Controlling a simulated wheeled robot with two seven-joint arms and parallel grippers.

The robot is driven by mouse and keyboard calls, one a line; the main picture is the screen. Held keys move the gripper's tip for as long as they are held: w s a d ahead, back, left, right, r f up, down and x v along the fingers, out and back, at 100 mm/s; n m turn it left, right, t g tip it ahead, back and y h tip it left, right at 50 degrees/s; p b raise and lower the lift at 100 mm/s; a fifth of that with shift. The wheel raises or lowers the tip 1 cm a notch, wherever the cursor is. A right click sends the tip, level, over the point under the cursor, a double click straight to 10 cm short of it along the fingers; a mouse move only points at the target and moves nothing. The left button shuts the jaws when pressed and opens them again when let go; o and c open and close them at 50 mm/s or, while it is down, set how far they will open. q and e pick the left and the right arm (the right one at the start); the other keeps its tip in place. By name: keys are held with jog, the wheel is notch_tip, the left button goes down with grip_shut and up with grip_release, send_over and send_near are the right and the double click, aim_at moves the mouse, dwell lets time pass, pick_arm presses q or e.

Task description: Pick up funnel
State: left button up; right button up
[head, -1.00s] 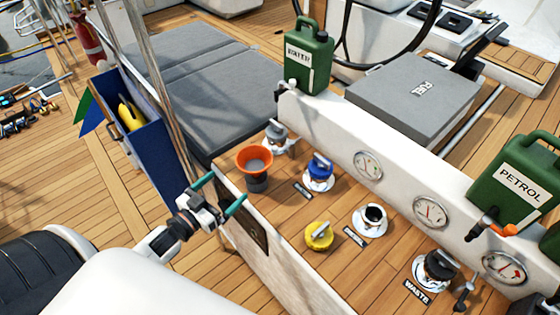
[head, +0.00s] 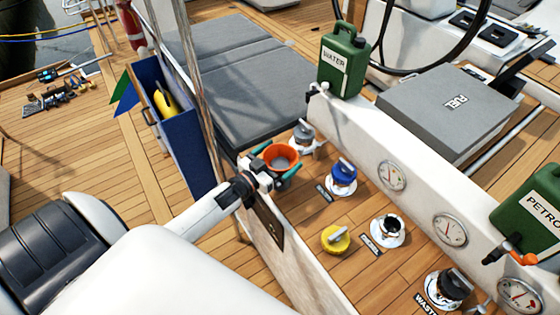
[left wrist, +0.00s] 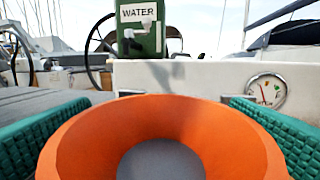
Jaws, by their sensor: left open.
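The orange funnel (head: 283,151) with a grey inside stands upright on the wooden bench top in the head view. Its orange rim (left wrist: 75,150) fills the lower middle of the left wrist view. My left gripper (head: 270,167) is open around the funnel, with one green finger pad on each side of it. In the left wrist view the textured green pads show left and right of the rim. Contact between pads and funnel cannot be told. The funnel's lower part is hidden. My right gripper is not in view.
Close to the funnel are a grey-capped deck fitting (head: 304,133) and a blue-capped one (head: 342,176). A yellow cap (head: 335,239) and an open fuel filler (head: 388,229) are nearer. The green water can (head: 343,62) stands on the white ledge behind.

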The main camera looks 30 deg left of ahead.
pick_arm(q)
jog(key=shift+w, duration=0.25)
jog(key=shift+s, duration=0.1)
jog(key=c, duration=1.4)
jog(key=shift+o, duration=0.2)
notch_tip(320, 180, up, 10)
jog(key=shift+p, duration=0.35)
notch_tip(320, 180, up, 3)
jog(key=p, duration=0.3)
